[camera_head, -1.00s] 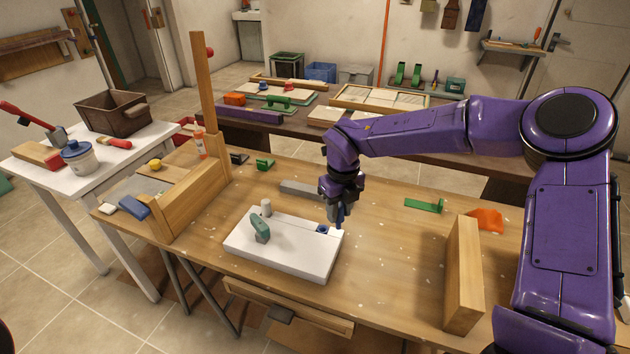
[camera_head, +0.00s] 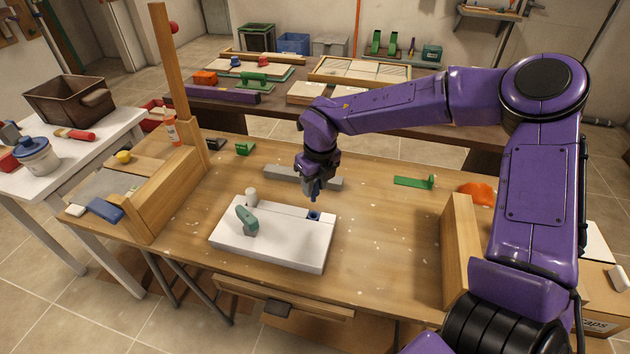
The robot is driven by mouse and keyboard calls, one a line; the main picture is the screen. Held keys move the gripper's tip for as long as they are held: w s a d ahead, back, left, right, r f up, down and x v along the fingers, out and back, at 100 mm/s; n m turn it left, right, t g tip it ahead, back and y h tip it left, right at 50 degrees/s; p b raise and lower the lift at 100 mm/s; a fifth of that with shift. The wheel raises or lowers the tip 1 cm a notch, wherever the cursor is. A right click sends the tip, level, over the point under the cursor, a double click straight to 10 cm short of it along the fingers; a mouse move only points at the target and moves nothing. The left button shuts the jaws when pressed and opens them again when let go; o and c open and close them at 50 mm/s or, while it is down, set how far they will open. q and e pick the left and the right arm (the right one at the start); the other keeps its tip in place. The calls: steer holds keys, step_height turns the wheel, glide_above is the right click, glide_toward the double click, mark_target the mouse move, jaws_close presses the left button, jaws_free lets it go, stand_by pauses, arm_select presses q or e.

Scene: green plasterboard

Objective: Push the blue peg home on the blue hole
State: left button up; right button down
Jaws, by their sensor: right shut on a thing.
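The white board (camera_head: 275,246) lies flat on the wooden workbench. The blue hole (camera_head: 314,215) is a small dark-blue spot near the board's far right corner. My right gripper (camera_head: 315,186) points down just above that corner. It is shut on the blue peg (camera_head: 314,196), whose lower end shows below the fingers. In the picture the peg stands right over the hole, with a small gap between them. The fingers hide the peg's upper part. My left gripper is not in view.
A grey bar (camera_head: 290,175) lies behind the board. A wooden frame with a tall post (camera_head: 170,195) stands at the left, an upright wooden block (camera_head: 458,245) at the right. A green piece (camera_head: 412,182) and an orange cloth (camera_head: 476,191) lie behind the block.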

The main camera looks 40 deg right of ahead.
mark_target(315, 195)
steer(key=f+b, duration=0.2)
steer(key=f, duration=0.1)
steer(key=shift+s+f, duration=0.2)
steer(key=shift+w+f, duration=0.15)
steer(key=shift+f, duration=0.3)
steer(key=shift+r, duration=0.1)
steer(key=shift+p, duration=0.5)
stand_by(0.9)
steer(key=shift+f+b, duration=1.45)
steer(key=shift+f, duration=0.8)
steer(key=c, duration=0.7)
jaws_free()
steer(key=shift+r, duration=0.1)
